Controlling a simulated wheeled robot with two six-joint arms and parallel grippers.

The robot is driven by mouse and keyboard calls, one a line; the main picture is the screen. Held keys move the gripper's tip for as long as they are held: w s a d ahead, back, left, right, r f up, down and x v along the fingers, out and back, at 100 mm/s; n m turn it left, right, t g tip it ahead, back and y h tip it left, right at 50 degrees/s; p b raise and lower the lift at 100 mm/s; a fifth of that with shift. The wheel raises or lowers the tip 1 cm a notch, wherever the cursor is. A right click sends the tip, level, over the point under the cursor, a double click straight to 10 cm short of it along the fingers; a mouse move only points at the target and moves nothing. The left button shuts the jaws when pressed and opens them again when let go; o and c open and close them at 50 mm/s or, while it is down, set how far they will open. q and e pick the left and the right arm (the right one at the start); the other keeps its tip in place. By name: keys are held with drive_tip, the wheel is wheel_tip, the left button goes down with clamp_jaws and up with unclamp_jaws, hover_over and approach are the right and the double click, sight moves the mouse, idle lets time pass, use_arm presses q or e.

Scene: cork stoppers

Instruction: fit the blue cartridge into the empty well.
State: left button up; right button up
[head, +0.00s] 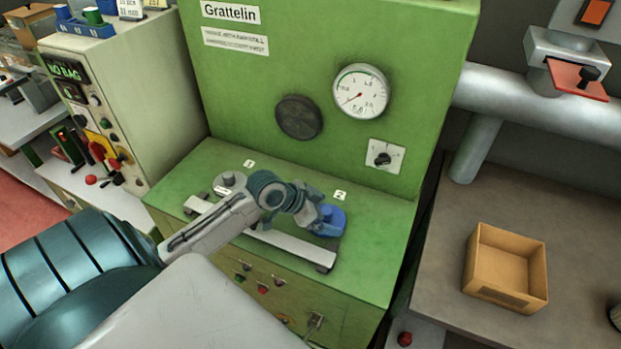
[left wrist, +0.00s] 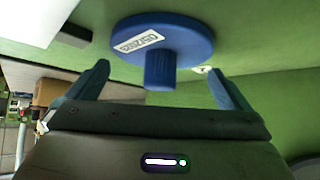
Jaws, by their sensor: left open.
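The blue cartridge (head: 333,224) is at the right of the green machine's top, just below the label 2. In the left wrist view the cartridge (left wrist: 180,36) is a wide blue disc with a printed white label and a ribbed knob. My left gripper (head: 312,214) is at the cartridge, partly covering it. In the left wrist view my left gripper (left wrist: 160,86) is open, one finger on each side of the knob, with gaps on both sides. A grey round piece (head: 230,181) sits near the label 1. I cannot make out an empty well. My right gripper is not in view.
A pale bar with dark ends (head: 290,249) runs along the machine top in front of the cartridge. The upright green panel with a gauge (head: 360,91) and a knob (head: 383,158) stands behind. An open cardboard box (head: 506,268) is on the right bench.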

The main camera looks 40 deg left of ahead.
use_arm(q)
drive_tip(key=v, duration=1)
drive_tip(key=shift+d, duration=0.1)
drive_tip(key=shift+f, duration=0.1)
idle(0.6)
